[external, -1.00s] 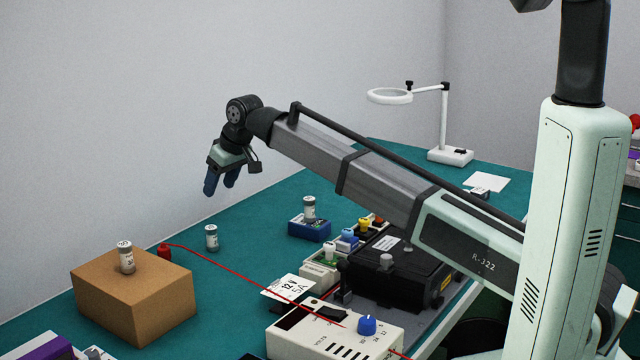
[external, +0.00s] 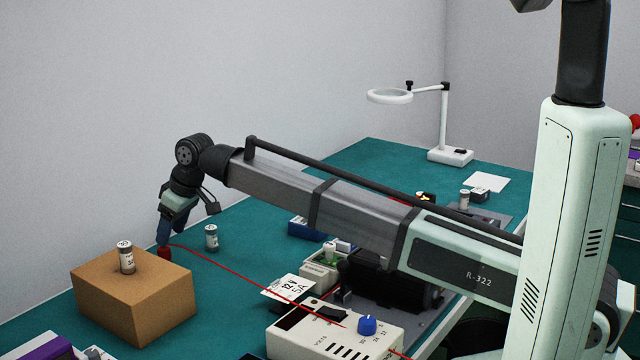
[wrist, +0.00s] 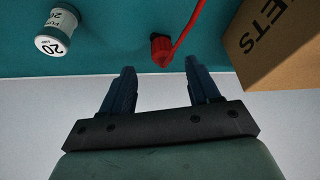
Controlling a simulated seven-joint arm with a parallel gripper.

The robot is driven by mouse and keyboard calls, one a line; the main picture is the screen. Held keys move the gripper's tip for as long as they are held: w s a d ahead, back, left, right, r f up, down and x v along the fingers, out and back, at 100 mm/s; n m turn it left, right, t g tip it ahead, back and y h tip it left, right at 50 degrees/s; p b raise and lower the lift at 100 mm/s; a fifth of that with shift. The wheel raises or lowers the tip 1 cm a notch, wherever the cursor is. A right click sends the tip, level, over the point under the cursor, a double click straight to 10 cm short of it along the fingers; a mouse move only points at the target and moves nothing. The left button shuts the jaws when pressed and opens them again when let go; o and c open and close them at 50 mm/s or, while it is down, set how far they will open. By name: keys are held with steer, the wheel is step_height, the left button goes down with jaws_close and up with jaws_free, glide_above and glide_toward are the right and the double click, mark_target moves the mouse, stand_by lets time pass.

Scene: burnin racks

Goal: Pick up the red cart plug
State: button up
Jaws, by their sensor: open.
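The red cart plug (external: 164,252) stands on the teal bench beside the cardboard box, with a red cable running from it to the right. My gripper (external: 164,232) is just above and behind the plug in the external view, fingers pointing down. In the wrist view both dark blue fingers (wrist: 160,68) are spread apart with nothing between them. Whether a finger touches the plug cannot be told.
A cardboard box (external: 150,302) with a small labelled canister (external: 126,257) on top stands close by the plug. Another canister (external: 211,238) stands on the bench to the right. The wall is close behind.

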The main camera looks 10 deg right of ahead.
mark_target(164, 250)
steer(key=shift+x, duration=3.35)
steer(key=shift+s+a, duration=0.1)
steer(key=shift+s, duration=0.05)
steer(key=c, duration=1.1)
steer(key=shift+r, duration=0.1)
